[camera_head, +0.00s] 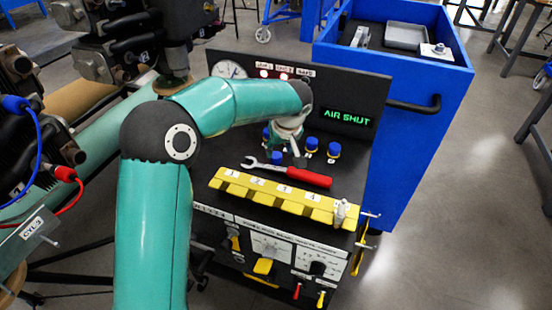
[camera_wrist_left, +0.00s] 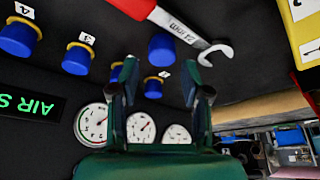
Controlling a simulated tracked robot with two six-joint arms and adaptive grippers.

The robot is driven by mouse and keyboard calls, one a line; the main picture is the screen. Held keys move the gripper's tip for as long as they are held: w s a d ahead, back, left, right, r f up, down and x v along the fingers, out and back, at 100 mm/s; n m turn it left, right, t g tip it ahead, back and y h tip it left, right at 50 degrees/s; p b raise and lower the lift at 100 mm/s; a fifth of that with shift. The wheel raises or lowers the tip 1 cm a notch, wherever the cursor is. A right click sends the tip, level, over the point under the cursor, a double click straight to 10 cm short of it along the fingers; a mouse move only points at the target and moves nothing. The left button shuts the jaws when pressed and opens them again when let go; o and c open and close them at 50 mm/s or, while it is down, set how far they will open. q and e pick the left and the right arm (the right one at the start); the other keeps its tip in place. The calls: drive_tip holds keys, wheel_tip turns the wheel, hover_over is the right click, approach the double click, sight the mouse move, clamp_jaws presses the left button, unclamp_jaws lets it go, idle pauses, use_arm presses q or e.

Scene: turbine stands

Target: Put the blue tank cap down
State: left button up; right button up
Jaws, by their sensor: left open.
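A blue tank cap (camera_wrist_left: 162,48) stands on the dark bench top, with no yellow ring showing under it. It also shows in the head view (camera_head: 276,157), beside the red-handled wrench (camera_head: 300,174). My left gripper (camera_wrist_left: 160,75) is open, with its fingers apart and the cap just beyond and between the tips. I see no finger touching it. In the head view my left gripper (camera_head: 296,153) is partly hidden by its own wrist. Other blue caps sit on yellow rings, labelled 3 (camera_wrist_left: 77,58) and 4 (camera_wrist_left: 18,38); another (camera_wrist_left: 152,88) is partly hidden between my fingers. My right gripper is not in view.
A yellow numbered rack (camera_head: 270,193) runs along the bench front. A panel with gauges (camera_head: 229,69) and a green "AIR SHUT" display (camera_head: 347,117) stands behind. A blue cart (camera_head: 418,140) is at the right. Engine parts (camera_head: 95,50) crowd the left.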

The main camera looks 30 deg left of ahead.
sight(276, 155)
use_arm(q)
drive_tip(key=x, duration=0.5)
drive_tip(key=shift+a, duration=0.2)
drive_tip(key=shift+r, duration=0.1)
drive_tip(key=shift+c, duration=0.3)
drive_tip(key=c, duration=0.6)
